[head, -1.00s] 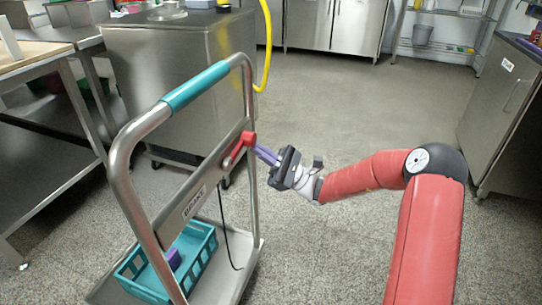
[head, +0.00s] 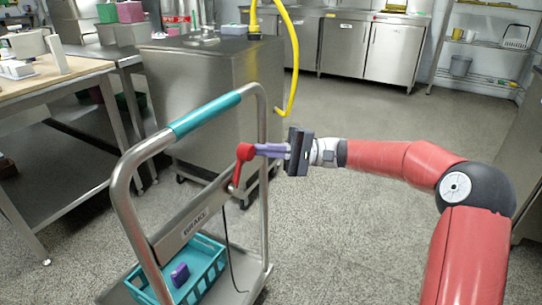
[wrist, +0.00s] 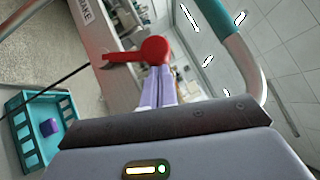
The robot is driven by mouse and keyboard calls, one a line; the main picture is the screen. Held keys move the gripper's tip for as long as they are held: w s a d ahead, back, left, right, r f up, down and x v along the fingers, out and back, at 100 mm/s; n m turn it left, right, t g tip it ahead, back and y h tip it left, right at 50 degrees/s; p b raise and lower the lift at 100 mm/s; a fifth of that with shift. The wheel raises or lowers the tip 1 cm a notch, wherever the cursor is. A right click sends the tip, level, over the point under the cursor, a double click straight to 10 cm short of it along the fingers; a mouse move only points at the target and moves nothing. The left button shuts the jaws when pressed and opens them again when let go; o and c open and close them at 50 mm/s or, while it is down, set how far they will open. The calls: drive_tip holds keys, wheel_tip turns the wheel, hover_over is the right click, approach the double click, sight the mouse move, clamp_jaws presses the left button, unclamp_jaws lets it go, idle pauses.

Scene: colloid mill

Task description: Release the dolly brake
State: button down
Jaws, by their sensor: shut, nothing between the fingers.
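The dolly (head: 124,185) stands at the left in the head view, with a tubular steel handle, a teal grip and a crossbar plate marked BRAKE (head: 185,232). The red brake lever (head: 238,172) has a round knob at its top and hangs steeply down from it to the plate. It also shows in the wrist view (wrist: 153,50). My gripper (head: 262,150) is shut, and its purple fingertips (wrist: 157,88) are at the knob from the right. I cannot tell if they touch it. Nothing shows between the fingers.
A teal crate (head: 205,262) with a purple block (head: 180,275) sits on the dolly's deck. A steel cabinet (head: 200,90) stands behind the dolly, with a yellow hose (head: 294,70) hanging beside it. A workbench (head: 60,80) is at the left. The floor at centre right is clear.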

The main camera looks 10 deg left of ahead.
drive_tip(key=shift+s+a+r+n+t+h+b, duration=0.25)
drive_tip(key=shift+s+r+n+h, duration=0.3)
drive_tip(key=shift+s+n+h, duration=0.15)
drive_tip(key=shift+s+a+r+n+t+h+b, duration=0.15)
drive_tip(key=shift+s+a+r+n+h, duration=0.05)
drive_tip(key=shift+s+r+n+h, duration=0.45)
drive_tip(key=shift+s+a+r+n+t+h+b, duration=0.25)
drive_tip(key=shift+s+r+n+h, duration=0.15)
drive_tip(key=shift+s+n+h, duration=0.25)
